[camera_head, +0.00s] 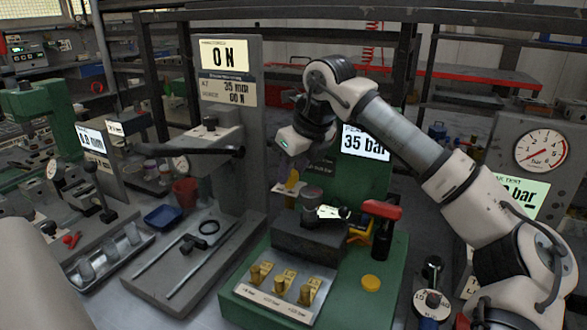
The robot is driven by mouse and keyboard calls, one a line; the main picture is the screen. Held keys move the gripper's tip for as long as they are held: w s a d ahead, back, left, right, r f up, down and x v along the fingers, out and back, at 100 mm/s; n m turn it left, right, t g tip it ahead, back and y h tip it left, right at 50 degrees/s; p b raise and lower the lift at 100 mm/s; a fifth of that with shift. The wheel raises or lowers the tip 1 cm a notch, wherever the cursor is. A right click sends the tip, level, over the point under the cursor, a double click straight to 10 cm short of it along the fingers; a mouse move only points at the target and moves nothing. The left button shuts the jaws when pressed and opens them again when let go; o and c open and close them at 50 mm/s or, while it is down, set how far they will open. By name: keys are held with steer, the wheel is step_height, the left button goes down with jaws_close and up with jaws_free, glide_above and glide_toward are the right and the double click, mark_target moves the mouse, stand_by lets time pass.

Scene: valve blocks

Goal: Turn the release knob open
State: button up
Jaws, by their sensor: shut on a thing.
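My gripper (291,186) hangs from the wrist behind and left of the dark valve block (305,240). It is shut on a small yellow-gold piece (292,180). The fingertips are small and partly hidden, and I cannot tell whether this piece is the release knob. A grey-brown round cap (311,197) stands upright on the block, just right of the fingers. A red-handled lever (381,210) rises at the block's right, with a yellow part (359,232) partly behind it. A yellow disc (371,283) lies on the green base (350,305).
A panel (365,142) reading 35 bar stands behind the block, partly covered by my arm. Several brass pieces (283,280) sit in a front plate. A grey press (225,110) with a dark lever stands left. A pressure gauge (541,150) stands right.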

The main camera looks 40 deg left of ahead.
steer(key=m, duration=0.1)
steer(key=m+t+b, duration=0.1)
steer(key=m, duration=0.1)
steer(key=shift+s+f+m+t+b, duration=0.1)
steer(key=shift+s+m+t+b, duration=0.05)
steer(key=shift+m+t+b, duration=0.15)
steer(key=m, duration=0.1)
steer(key=m+t+h+b, duration=0.1)
steer(key=m, duration=0.1)
steer(key=shift+s+a+m, duration=0.15)
steer(key=shift+m, duration=0.15)
steer(key=m+t+h+b, duration=0.1)
steer(key=m, duration=0.2)
steer(key=shift+s+a, duration=0.15)
steer(key=shift+a+m+h, duration=0.1)
steer(key=shift+m+h, duration=0.4)
steer(key=shift+m, duration=1)
steer(key=o, duration=1)
steer(key=shift+c, duration=0.2)
